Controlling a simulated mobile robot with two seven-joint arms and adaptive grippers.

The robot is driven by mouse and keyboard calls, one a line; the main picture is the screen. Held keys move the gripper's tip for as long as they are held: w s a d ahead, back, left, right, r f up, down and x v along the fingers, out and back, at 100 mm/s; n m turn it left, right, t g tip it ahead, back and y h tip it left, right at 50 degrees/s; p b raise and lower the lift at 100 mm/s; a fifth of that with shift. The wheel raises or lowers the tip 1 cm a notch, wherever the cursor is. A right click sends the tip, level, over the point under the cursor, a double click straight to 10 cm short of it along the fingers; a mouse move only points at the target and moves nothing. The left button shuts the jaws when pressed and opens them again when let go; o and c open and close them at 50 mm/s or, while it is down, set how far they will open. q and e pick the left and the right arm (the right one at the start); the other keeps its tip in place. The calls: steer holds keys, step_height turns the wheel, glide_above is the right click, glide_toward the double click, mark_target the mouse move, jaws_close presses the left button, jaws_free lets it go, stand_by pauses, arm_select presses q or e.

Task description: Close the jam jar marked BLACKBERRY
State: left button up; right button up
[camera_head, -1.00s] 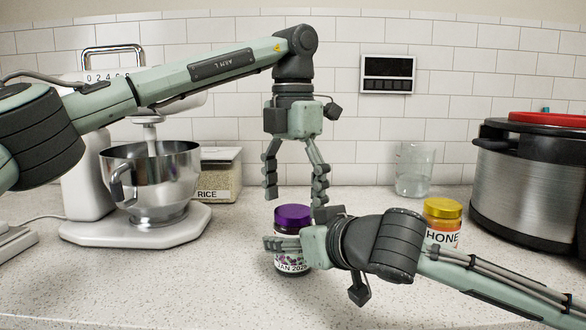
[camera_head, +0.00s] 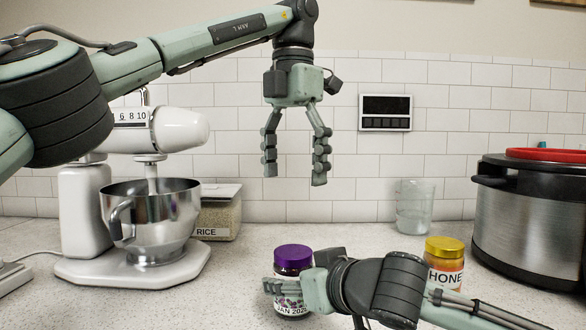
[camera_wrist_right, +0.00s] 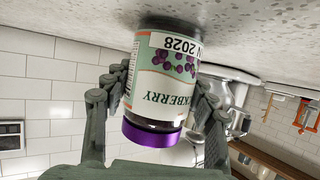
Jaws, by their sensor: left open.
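The BLACKBERRY jar (camera_head: 290,270), dark with a purple lid (camera_head: 293,252), stands upright on the counter. In the right wrist view the jar (camera_wrist_right: 160,85) appears upside down with its BLACKBERRY label readable, and the purple lid (camera_wrist_right: 152,135) sits on its mouth; I cannot tell how tight it is. My right gripper (camera_head: 272,287) has its fingers on both sides of the jar's body, below the lid, and looks shut on it. My left gripper (camera_head: 295,180) points down, open and empty, well above the lid.
A HONEY jar (camera_head: 445,262) with a yellow lid stands right of the jar, close behind my right arm. A stand mixer (camera_head: 85,210) with a steel bowl and a RICE container (camera_head: 218,212) are at left. A glass (camera_head: 415,210) and a large cooker (camera_head: 530,220) are at right.

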steer(key=o, duration=0.5)
steer(key=shift+c, duration=0.2)
steer(key=v, duration=1.2)
steer(key=shift+w+r, duration=0.1)
